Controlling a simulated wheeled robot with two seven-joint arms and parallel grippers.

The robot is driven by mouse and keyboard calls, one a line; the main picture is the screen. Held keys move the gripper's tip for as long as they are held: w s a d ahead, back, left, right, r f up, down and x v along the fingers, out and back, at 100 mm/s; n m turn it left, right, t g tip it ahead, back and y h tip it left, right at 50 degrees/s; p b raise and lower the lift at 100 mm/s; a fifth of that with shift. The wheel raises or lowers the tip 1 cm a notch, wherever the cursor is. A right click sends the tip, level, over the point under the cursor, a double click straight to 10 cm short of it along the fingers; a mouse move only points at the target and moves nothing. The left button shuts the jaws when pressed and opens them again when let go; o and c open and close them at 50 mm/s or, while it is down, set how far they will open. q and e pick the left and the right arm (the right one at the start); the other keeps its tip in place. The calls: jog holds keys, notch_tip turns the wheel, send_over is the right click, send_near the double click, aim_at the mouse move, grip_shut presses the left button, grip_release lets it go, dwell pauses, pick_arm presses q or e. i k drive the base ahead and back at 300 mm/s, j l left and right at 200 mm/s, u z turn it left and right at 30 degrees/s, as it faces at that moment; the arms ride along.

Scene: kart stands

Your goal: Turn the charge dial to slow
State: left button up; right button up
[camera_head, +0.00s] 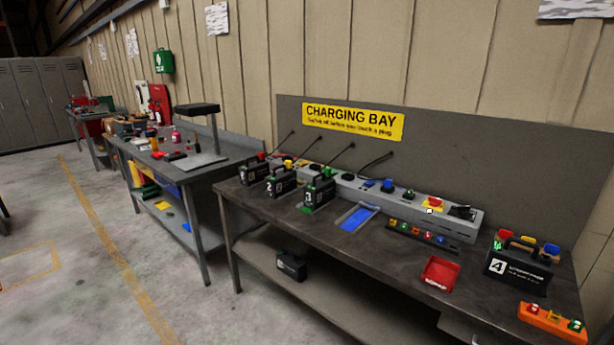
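A long grey charging console (410,202) runs along the back of the charging bay bench. It carries a blue knob or plug (388,185), a red button on a yellow plate (434,203) and a black fitting (462,212) near its right end. I cannot tell which of these is the charge dial. No setting mark or word such as slow is readable at this size. Neither of my grippers is in view.
Black numbered battery packs (318,191) stand at the bench's left. Pack 4 (516,262) stands at the right. A blue tray (357,217), a strip of coloured plugs (424,236), a red tray (439,273) and an orange holder (552,322) lie in front. The floor (100,270) at left is mostly clear.

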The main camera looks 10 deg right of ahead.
aim_at(460, 210)
jog(key=z, duration=1.45)
